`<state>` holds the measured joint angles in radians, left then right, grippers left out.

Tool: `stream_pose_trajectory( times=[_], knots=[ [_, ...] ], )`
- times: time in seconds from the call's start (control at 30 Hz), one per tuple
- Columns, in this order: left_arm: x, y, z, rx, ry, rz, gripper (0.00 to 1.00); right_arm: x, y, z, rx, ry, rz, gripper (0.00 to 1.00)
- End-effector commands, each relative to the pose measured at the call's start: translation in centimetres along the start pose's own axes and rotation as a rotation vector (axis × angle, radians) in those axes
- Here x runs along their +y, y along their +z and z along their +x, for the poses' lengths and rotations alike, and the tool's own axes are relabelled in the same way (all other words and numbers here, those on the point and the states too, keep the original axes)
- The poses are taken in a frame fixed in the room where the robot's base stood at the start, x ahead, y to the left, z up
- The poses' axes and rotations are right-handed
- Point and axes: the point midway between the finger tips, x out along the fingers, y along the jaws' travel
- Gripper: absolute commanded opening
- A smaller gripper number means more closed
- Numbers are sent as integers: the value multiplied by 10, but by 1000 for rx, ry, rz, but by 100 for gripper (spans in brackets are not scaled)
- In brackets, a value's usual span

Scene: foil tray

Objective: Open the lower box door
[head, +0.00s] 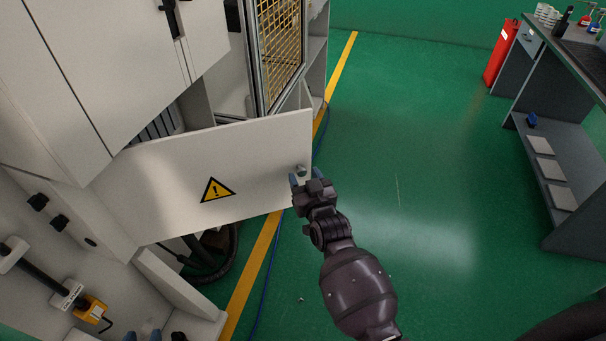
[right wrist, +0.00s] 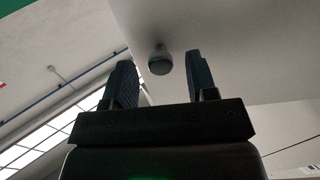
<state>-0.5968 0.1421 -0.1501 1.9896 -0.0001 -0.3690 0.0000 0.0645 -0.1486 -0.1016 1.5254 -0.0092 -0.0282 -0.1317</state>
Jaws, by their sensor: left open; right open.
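The lower box door (head: 160,190) is a white panel with a yellow warning triangle. It stands swung out from the white machine, with the dark interior showing above and below it. A small round metal knob (head: 301,169) sits near its right edge. My right gripper (head: 300,179) is open at the knob. In the right wrist view the knob (right wrist: 160,60) lies between and slightly beyond the two fingertips; contact cannot be told. My left gripper (head: 143,336) shows only its bluish fingertips at the bottom edge, apart and away from the door.
Dark hoses (head: 222,248) lie below the door. A yellow-mesh guard door (head: 280,45) stands behind it. A yellow floor line (head: 256,265) runs under it. Green floor (head: 420,170) to the right is clear up to a grey workbench (head: 550,120).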

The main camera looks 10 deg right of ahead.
Motion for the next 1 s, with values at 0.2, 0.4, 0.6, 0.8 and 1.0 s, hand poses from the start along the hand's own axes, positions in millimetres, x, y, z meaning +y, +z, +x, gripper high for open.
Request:
stream_pose_trajectory(
  times=[0.2,0.4,0.6,0.8,1.0],
  knots=[
    [0,2,-2,-5,-1,-1,43,0,0,-36,-1,0,0,52],
    [0,4,-4,-9,-2,-1,43,0,0,-68,-1,0,0,52],
    [-1,4,-4,-8,-2,-1,43,0,0,-88,1,0,0,52],
    [0,2,-2,-5,-1,-1,43,-1,-1,-94,2,-1,0,52],
    [0,0,-1,0,0,0,43,0,-1,-94,2,-1,0,52]
  ],
)
